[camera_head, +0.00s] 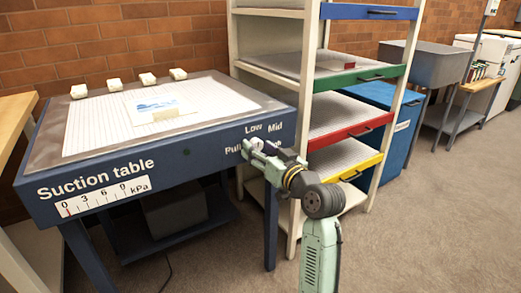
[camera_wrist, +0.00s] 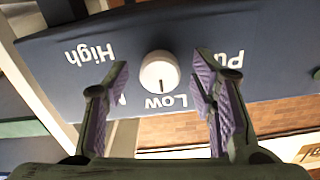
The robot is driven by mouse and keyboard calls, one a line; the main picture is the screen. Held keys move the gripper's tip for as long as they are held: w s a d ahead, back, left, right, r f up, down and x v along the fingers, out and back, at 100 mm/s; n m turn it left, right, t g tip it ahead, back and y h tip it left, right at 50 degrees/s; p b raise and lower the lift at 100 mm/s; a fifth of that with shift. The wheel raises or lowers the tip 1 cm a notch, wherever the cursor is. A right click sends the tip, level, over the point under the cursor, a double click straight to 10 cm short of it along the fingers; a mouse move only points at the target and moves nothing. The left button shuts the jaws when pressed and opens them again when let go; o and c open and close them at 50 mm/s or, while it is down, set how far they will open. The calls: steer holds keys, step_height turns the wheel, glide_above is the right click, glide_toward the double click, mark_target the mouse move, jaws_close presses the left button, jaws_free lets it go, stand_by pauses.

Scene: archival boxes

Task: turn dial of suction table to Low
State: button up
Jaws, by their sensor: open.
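The suction table (camera_head: 170,165) is dark blue with a white lined top, and its front faces me at left. Its white round dial (camera_wrist: 158,72) shows in the wrist view, with a dark mark on its lower half pointing roughly at the label "Low" (camera_wrist: 166,102), which appears upside down. "High" (camera_wrist: 89,54) reads at left; the "Mid" and "Pu…" labels are partly hidden by the fingers. My gripper (camera_wrist: 163,70) is open, with one purple-padded finger on either side of the dial. No finger clearly touches it. In the head view my gripper (camera_head: 257,150) largely hides the dial.
The pressure scale (camera_head: 105,197) has its red needle near 0. A picture (camera_head: 155,105) and several white blocks (camera_head: 147,79) lie on the tabletop. A shelf rack (camera_head: 304,140) with coloured drawers stands close to the right of my gripper. Carpeted floor (camera_head: 430,220) is clear at right.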

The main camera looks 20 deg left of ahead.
steer(key=v, duration=1.2)
